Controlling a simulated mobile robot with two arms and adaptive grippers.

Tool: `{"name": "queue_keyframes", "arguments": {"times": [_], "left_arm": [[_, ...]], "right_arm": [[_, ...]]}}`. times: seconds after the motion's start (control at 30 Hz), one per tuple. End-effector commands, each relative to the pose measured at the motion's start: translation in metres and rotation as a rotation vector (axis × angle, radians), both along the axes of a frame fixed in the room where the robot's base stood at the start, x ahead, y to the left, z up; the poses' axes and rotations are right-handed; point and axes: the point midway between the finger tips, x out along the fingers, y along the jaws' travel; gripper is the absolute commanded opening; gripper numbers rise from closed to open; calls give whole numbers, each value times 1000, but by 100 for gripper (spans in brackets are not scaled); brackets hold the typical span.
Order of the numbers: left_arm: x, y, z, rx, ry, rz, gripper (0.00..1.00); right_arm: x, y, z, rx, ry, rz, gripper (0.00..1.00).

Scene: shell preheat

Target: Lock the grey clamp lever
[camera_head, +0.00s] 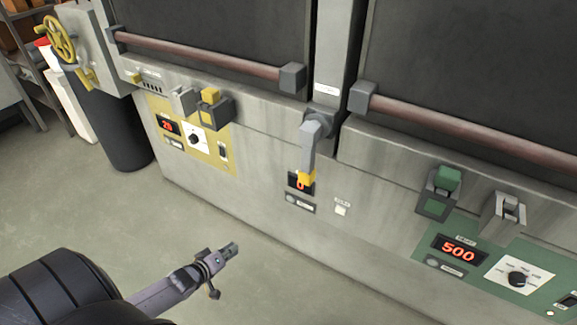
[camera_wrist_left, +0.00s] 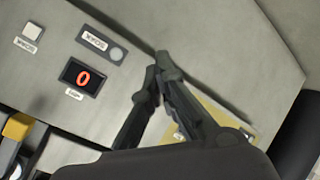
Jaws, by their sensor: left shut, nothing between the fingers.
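A grey lever (camera_head: 308,150) with a yellow tip hangs down from a pivot on the post between the two dark doors, in front of a small red display reading 0. In the left wrist view its yellow tip (camera_wrist_left: 17,126) shows at the left edge. My left gripper (camera_head: 232,248) is shut and empty, out in front of the machine, lower left of the lever and apart from it. In the left wrist view its fingertips (camera_wrist_left: 163,68) meet. My right gripper is not in view.
A yellow block switch (camera_head: 210,97) and a grey latch (camera_head: 182,101) sit above the yellow panel. A green switch (camera_head: 447,178) and another grey latch (camera_head: 507,208) sit above the green panel reading 500. Reddish bars (camera_head: 205,55) cross the doors. Floor in front is clear.

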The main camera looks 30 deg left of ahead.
Motion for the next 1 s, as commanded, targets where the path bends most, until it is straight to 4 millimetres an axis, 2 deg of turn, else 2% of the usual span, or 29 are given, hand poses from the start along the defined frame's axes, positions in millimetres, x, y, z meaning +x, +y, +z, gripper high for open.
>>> {"name": "queue_keyframes", "arguments": {"times": [0.03,0.1,0.2,0.3,0.4,0.5,0.6,1.0], "left_arm": [[20,4,36,-72,-79,9,0],[43,4,81,-193,-173,17,0],[67,-2,141,-363,-282,5,0],[82,-12,190,-514,-351,-22,0],[89,-21,225,-628,-392,-50,0],[92,-28,245,-699,-412,-70,0],[94,-31,254,-733,-418,-79,0],[96,-31,255,-737,-419,-79,0]], "right_arm": [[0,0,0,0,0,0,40],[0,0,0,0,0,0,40],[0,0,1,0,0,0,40],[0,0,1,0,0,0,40],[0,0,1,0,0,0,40],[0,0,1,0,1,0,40],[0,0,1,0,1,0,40],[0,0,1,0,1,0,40]]}}
